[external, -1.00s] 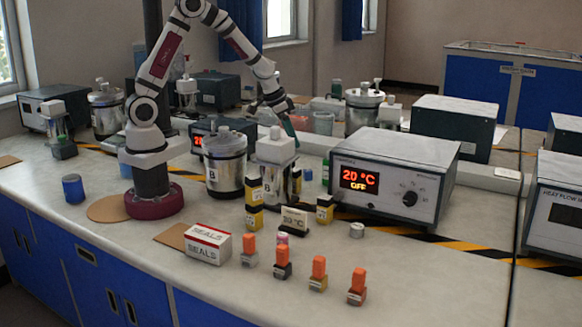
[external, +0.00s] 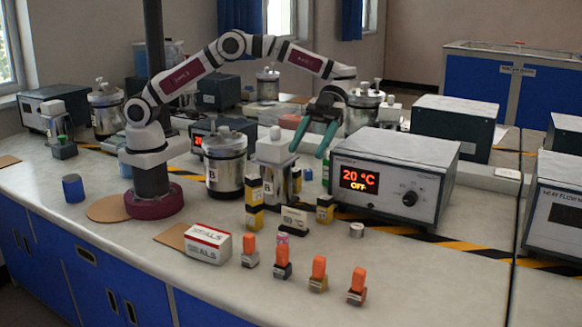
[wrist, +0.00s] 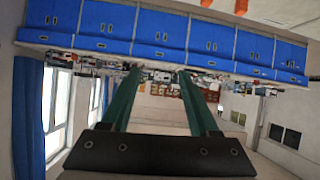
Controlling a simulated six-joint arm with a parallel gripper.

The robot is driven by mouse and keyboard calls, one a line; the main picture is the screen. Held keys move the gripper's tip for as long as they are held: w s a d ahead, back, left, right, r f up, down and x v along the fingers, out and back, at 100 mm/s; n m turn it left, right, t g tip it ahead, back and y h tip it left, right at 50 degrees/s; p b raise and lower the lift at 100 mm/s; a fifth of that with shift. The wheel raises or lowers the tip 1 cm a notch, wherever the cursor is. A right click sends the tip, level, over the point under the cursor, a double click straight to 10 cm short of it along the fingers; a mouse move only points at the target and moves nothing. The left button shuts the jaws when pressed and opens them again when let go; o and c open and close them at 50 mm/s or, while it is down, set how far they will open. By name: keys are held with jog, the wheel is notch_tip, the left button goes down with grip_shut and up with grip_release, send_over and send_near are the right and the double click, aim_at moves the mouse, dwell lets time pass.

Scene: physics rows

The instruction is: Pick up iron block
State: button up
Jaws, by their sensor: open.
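Several small metal blocks with orange tops stand upright in a slanting row at the bench front in the external view. They are a light grey block (external: 250,259), a dark grey block (external: 283,270), a brass-coloured block (external: 318,283) and a copper-coloured block (external: 357,296). The dark grey one looks most like iron, but I read no label. My gripper (external: 307,153) is open and empty, with green fingers pointing down above the bench, behind and well above the row. In the wrist view, the open fingers (wrist: 157,76) have nothing between them, and I cannot make out the blocks.
A 20 °C control box (external: 430,165) stands right of my gripper. A white-topped vessel (external: 275,180) and a metal canister marked B (external: 224,175) stand left of it. A seals box (external: 208,244) lies left of the blocks. The bench front right of the blocks is clear.

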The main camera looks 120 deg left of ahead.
jog(key=m, duration=0.1)
send_near(280, 249)
jog(key=x, duration=1.2)
grip_shut()
